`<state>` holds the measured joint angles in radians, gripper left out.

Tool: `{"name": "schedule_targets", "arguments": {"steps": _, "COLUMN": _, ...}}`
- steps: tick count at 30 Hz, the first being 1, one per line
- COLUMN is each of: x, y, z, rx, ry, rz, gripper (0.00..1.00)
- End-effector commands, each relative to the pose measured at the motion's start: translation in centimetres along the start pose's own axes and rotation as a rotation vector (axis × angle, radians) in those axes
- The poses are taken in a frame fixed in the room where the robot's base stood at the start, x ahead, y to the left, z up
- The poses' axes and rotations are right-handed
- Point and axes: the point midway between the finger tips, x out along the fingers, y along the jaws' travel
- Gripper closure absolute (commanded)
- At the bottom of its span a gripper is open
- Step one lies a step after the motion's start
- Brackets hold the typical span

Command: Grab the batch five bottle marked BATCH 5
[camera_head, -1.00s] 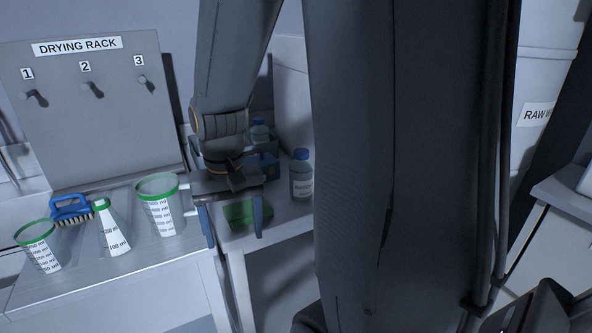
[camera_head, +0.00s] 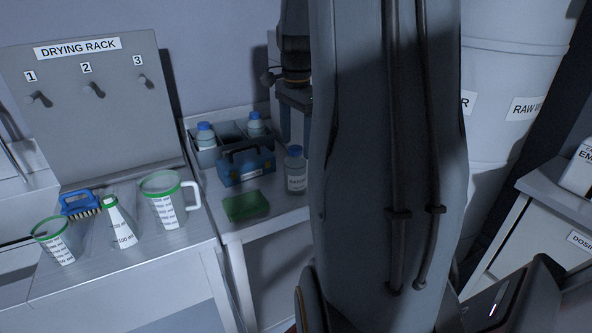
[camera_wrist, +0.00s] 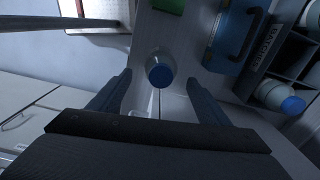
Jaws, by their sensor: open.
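A clear bottle with a blue cap (camera_head: 296,174) stands upright at the right of the low bench, apart from the rack. Its white label is too small to read surely. In the wrist view the same bottle (camera_wrist: 160,70) shows from above, between the two fingertips and beyond them. My gripper (camera_head: 296,122) is open and empty above and behind this bottle, partly hidden by my arm. Two more blue-capped bottles, a left one (camera_head: 205,137) and a right one (camera_head: 255,125), stand in a grey divided rack (camera_head: 208,158). Their labels are not readable.
A blue carrying box (camera_head: 246,168) stands in front of the rack, left of the loose bottle. A green block (camera_head: 245,206) lies at the bench front. Measuring jugs, including a handled one (camera_head: 165,200), and a blue brush (camera_head: 80,204) are on the left counter.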

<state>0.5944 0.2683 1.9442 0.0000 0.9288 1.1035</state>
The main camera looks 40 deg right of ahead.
Motion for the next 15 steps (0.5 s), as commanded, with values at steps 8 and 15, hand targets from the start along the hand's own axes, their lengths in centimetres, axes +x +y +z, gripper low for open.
{"name": "schedule_targets", "arguments": {"steps": 8, "x": 3.3, "y": 0.0, "z": 0.2, "rx": -0.002, "ry": -0.001, "rz": 0.002, "gripper": 0.29}}
{"name": "schedule_targets", "arguments": {"steps": 15, "x": 3.7, "y": -0.1, "z": 0.1, "rx": -0.002, "ry": 0.0, "rz": 0.0, "gripper": 0.29}}
